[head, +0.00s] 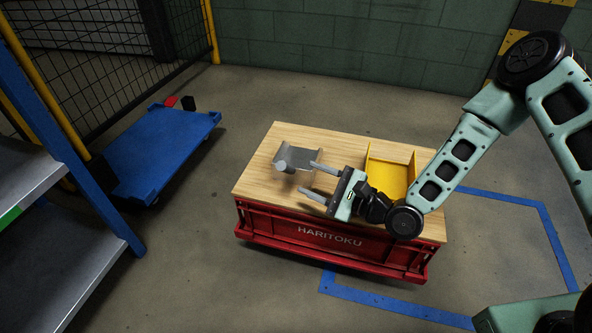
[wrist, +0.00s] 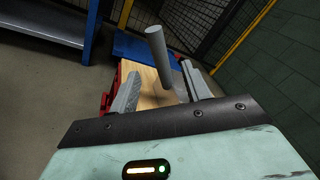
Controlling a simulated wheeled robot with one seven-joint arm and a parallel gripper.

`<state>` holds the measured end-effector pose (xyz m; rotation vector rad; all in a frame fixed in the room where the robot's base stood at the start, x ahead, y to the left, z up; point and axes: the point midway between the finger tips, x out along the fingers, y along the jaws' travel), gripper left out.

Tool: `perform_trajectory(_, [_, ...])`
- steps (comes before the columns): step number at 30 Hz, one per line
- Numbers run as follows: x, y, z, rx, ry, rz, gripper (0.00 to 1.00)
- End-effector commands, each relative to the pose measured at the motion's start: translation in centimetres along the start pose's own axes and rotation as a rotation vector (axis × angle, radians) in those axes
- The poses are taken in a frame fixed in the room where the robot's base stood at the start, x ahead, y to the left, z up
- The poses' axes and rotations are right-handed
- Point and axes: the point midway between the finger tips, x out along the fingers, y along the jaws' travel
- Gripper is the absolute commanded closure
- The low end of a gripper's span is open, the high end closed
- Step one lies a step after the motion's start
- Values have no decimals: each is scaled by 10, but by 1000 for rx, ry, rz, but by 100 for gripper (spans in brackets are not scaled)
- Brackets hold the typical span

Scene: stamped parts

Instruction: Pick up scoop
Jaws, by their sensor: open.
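The scoop (head: 300,158) is a bent grey metal pan with a cylindrical grey handle, on the wooden top at its left. Its handle (wrist: 158,55) rises at a slant in the wrist view, ahead of and roughly between my fingers. My gripper (head: 307,177) is open and empty, low over the wooden top, with its fingers pointing left toward the scoop. The fingers also show in the wrist view (wrist: 160,72). I see a gap between them and the handle, and cannot tell how deep it is. The pan is mostly hidden in the wrist view.
The wooden top (head: 255,180) lies on a red crate (head: 340,248) marked HARITOKU. A yellow bent part (head: 390,178) stands on it behind my gripper. A blue cart (head: 160,150) and a blue-framed shelf (head: 40,190) are at the left.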

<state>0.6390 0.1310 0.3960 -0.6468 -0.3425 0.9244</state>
Motion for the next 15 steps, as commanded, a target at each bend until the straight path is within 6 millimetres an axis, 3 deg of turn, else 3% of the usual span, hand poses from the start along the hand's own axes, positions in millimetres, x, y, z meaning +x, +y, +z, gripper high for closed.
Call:
perform_trajectory(6, [37, 2, -2, -5, -2, 2, 52])
perform_trajectory(15, [59, 3, -1, -6, -1, 3, 52])
